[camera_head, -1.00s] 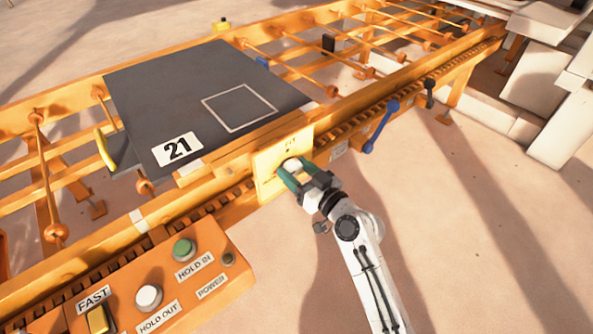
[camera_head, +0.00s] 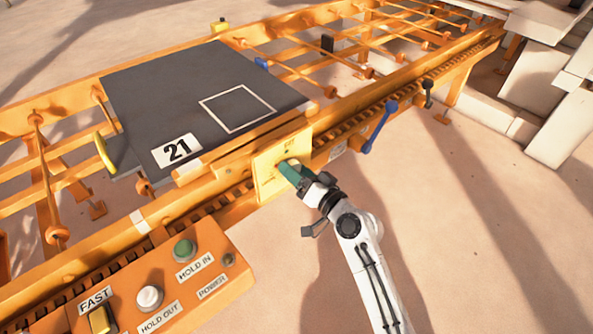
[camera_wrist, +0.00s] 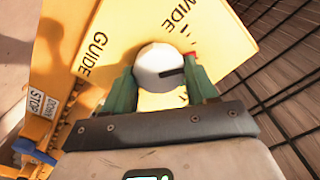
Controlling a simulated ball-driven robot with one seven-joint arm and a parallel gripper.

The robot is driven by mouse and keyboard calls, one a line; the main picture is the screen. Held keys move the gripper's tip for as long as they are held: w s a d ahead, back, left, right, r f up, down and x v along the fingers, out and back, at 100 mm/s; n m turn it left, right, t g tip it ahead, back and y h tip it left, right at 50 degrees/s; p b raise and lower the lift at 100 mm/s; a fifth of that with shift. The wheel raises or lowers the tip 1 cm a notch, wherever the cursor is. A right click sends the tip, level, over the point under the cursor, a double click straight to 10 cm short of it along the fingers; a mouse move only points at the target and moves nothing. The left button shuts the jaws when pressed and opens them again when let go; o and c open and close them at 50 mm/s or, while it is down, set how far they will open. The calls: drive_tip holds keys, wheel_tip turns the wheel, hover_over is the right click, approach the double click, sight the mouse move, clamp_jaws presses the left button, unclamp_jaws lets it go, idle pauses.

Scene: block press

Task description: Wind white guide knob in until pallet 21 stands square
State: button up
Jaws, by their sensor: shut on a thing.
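Pallet 21 (camera_head: 165,90) is a dark grey plate with a white number label and a white square outline, lying on the orange roller frame. My gripper (camera_wrist: 160,88) is shut on the knob, one green finger on each side. In the head view my gripper (camera_head: 290,172) partly hides the knob.
An orange control panel (camera_head: 215,300) with HOLD IN, HOLD OUT, POWER and FAST labels stands at the lower left. A blue lever (camera_head: 380,127) and a black-knobbed lever (camera_head: 428,87) hang from the near rail to the right. The floor on the near side is open.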

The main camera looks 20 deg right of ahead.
idle(0.4)
drive_tip(key=o, duration=1)
drive_tip(key=v, duration=1)
drive_tip(key=shift+s+d+b, duration=0.15)
drive_tip(key=shift+s+b, duration=0.15)
drive_tip(key=shift+s, duration=0.1)
